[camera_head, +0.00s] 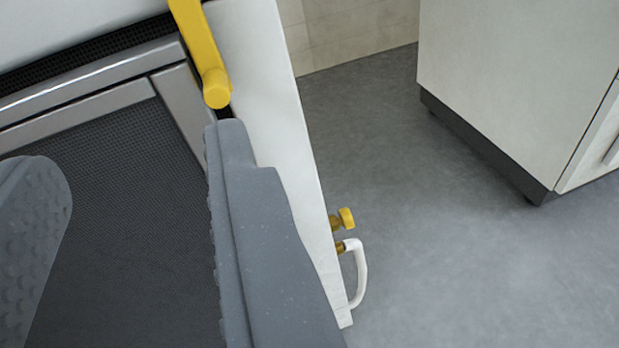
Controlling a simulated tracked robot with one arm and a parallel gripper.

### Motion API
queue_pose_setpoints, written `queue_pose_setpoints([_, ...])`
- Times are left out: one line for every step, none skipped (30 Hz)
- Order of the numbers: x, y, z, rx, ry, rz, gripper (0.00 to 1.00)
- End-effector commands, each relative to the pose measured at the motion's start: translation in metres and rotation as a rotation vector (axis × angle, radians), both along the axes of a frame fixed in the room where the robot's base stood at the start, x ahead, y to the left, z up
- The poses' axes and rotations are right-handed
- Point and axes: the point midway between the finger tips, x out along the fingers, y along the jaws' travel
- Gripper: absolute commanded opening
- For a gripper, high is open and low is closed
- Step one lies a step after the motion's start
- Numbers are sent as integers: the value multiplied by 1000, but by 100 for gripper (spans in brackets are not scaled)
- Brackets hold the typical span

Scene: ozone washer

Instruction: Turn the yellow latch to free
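The yellow latch (203,50) is at the top left of the picture, on the front edge of the white washer body (262,95). It is a bar running down and slightly right, with a rounded knob at its lower end. Its upper end is cut off by the picture's top edge. My gripper (135,150) is open, with its two grey padded fingers wide apart and nothing between them. The tip of the right finger is just below the latch's knob; I cannot tell whether they touch. The left finger is at the lower left.
A dark mesh panel in a metal frame (90,108) lies behind my fingers. A yellow valve knob (346,218) and a white hose (360,275) stick out from the washer's right side. A white cabinet (510,80) stands at upper right. Grey floor (440,250) between is clear.

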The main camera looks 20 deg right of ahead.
Motion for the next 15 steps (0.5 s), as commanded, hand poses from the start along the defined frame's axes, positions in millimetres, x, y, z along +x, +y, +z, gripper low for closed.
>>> queue_pose_setpoints([-4, -1, -17, -20, 0, -11, 37])
queue_pose_setpoints([-6, -3, -24, -30, -2, -17, 37])
queue_pose_setpoints([-8, -4, -31, -41, -7, -24, 37])
queue_pose_setpoints([-9, -5, -34, -48, -13, -28, 37])
queue_pose_setpoints([-11, -6, -37, -54, -16, -32, 37])
queue_pose_setpoints([-12, -7, -40, -59, -18, -37, 37])
queue_pose_setpoints([-12, -8, -41, -61, -21, -38, 37])
queue_pose_setpoints([-12, -9, -42, -63, -22, -41, 37])
queue_pose_setpoints([-10, -10, -42, -64, -23, -42, 37])
queue_pose_setpoints([-9, -11, -42, -65, -25, -42, 37])
queue_pose_setpoints([-7, -11, -42, -65, -26, -44, 37])
queue_pose_setpoints([-3, -13, -42, -64, -28, -45, 37])
queue_pose_setpoints([1, -14, -41, -63, -29, -45, 37])
queue_pose_setpoints([4, -15, -41, -62, -30, -46, 37])
queue_pose_setpoints([10, -17, -41, -62, -31, -45, 37])
